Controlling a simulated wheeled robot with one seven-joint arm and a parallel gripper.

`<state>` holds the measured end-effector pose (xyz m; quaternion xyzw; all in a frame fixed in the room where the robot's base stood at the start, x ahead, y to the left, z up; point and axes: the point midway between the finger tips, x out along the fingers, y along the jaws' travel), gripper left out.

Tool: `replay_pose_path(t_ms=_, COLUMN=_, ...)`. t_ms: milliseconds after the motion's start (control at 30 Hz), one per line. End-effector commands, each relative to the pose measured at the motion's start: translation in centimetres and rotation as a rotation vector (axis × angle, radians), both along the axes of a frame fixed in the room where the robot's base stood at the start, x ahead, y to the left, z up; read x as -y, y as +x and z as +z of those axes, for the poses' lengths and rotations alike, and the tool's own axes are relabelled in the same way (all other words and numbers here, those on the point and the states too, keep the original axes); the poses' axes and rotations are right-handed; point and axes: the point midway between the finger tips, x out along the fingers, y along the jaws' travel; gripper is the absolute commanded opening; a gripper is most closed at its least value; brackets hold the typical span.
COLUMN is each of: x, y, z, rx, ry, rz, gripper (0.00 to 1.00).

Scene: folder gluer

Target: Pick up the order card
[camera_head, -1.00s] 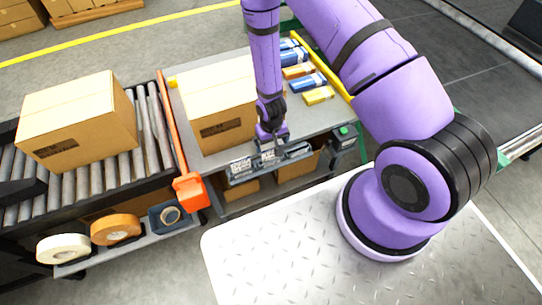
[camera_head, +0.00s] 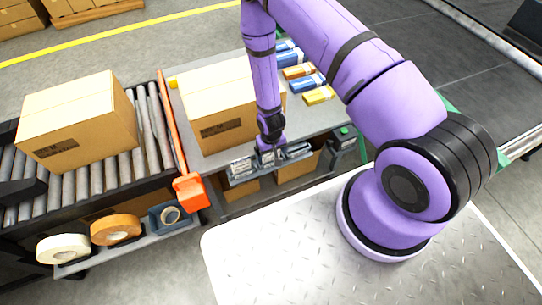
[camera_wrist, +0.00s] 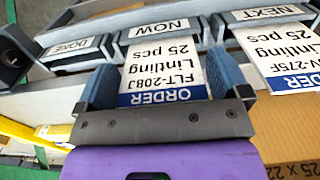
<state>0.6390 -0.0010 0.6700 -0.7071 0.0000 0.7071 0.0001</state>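The order card (camera_wrist: 160,70), white with a blue ORDER band and the text FLT-2083 Lintling 25 pcs, sits in the rack slot labelled NOW. My gripper (camera_wrist: 163,85) is open in the wrist view, with one blue finger at each side edge of this card. I cannot tell whether the fingers touch it. In the head view my gripper (camera_head: 270,157) is at the card rack (camera_head: 257,175) on the table's front edge. A second order card (camera_wrist: 283,55) sits in the slot to the right. No card shows in the DONE slot (camera_wrist: 75,52).
A large carton (camera_head: 218,110) stands on the table right behind the rack. Several blue and yellow small boxes (camera_head: 308,84) lie at the back right. A roller conveyor (camera_head: 150,125) with another carton (camera_head: 78,120) is at the left, with an orange post end (camera_head: 190,192) beside the table.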

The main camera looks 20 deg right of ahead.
Motion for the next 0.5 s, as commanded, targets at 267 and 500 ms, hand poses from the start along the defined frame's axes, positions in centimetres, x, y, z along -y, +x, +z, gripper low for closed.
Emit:
replay_pose_path(t_ms=267, x=0.00, y=-0.01, z=0.02, rx=0.000, ry=0.000, rz=0.000, gripper=0.58)
replay_pose_path(t_ms=500, x=0.00, y=0.02, z=0.20, rx=0.000, ry=0.000, rz=0.000, gripper=0.58)
